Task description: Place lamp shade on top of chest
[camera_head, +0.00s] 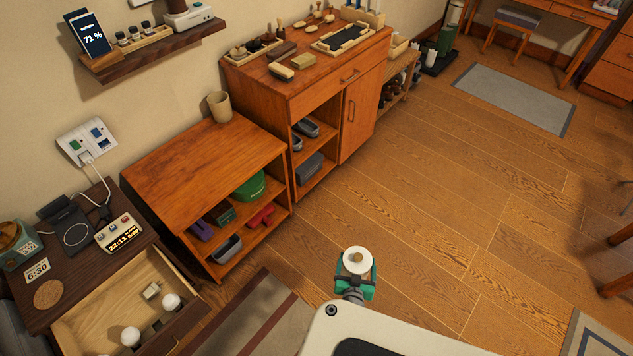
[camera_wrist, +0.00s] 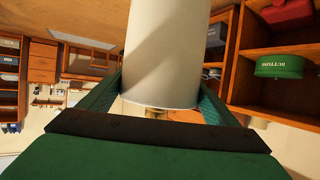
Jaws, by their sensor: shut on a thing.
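The lamp shade (camera_head: 352,264) is a white cylinder with a tan centre on top. My green gripper (camera_head: 356,278) is shut on it and holds it over the floor at the lower middle of the head view. In the wrist view, the shade (camera_wrist: 166,50) fills the middle between the two green fingers, with a small brass-coloured part at its lower end. A low wooden chest with open shelves (camera_head: 200,160) stands against the wall to the left, apart from the shade. A beige cup (camera_head: 219,106) stands at its back right; the rest of its top is bare.
A taller cabinet (camera_head: 310,90) with brushes and trays on top adjoins the low chest. A nightstand (camera_head: 75,255) at left has its drawer (camera_head: 130,300) open, with white bulbs inside. Open floor (camera_head: 440,200) lies to the right.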

